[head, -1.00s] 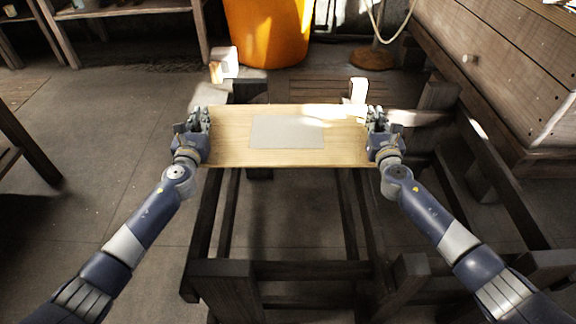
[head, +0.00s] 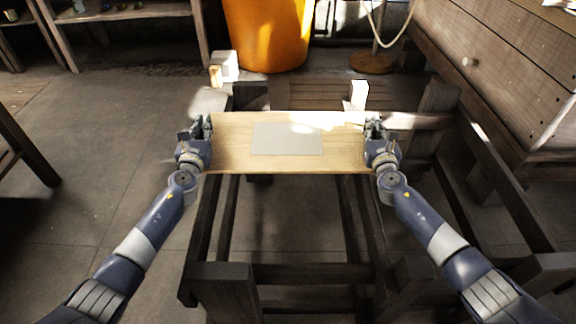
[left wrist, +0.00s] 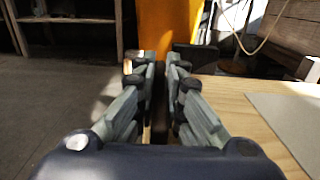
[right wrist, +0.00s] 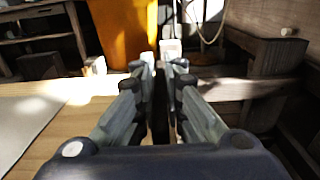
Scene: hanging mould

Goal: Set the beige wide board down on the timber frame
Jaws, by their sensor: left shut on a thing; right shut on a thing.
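The beige wide board (head: 230,150) lies level between my two grippers, with a pale grey rectangle (head: 287,139) on its top. It also shows in the left wrist view (left wrist: 236,104) and the right wrist view (right wrist: 60,148). My left gripper (head: 201,130) is shut on the board's left end. My right gripper (head: 374,130) is shut on its right end. The dark timber frame (head: 315,273) stands below and in front of the board, and the board hides part of it. I cannot tell whether the board touches the frame.
An orange barrel (head: 266,36) stands behind the frame. Small pale blocks (head: 226,66) and (head: 359,95) are near the frame's far end. A wooden chest (head: 510,75) is at the right, and a rope (head: 393,35) hangs at the back. Floor at left is open.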

